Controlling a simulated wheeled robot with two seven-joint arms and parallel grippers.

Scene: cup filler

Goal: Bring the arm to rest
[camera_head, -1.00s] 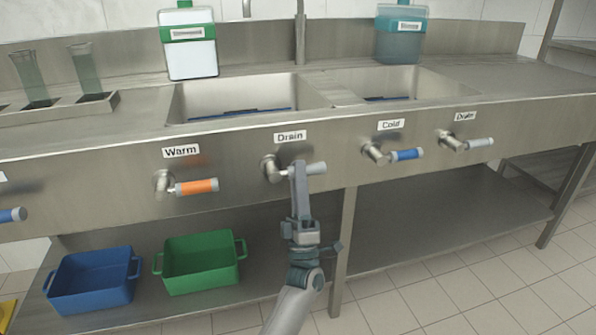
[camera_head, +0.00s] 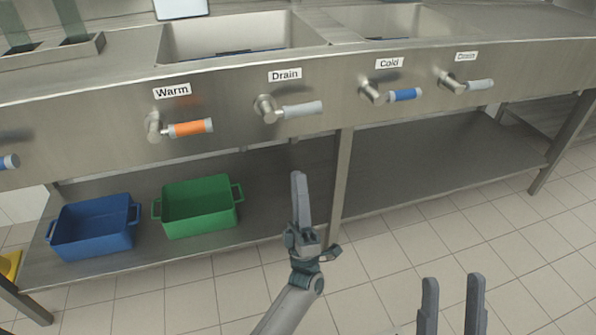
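My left gripper (camera_head: 299,178) hangs in front of the lower shelf, below the left Drain handle (camera_head: 303,109) and clear of it. Its fingers line up one behind the other in this view, so I cannot tell the gap between them. My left arm (camera_head: 292,300) comes up from the bottom edge. My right gripper (camera_head: 453,280) shows at the bottom right, over the floor. Its two fingers stand apart with nothing between them; the rest of that arm is out of view.
The steel sink counter carries an orange Warm handle (camera_head: 190,128), a blue Cold handle (camera_head: 405,95) and a right Drain handle (camera_head: 480,84). A blue bin (camera_head: 95,228) and a green bin (camera_head: 199,209) sit on the lower shelf. The tiled floor is clear.

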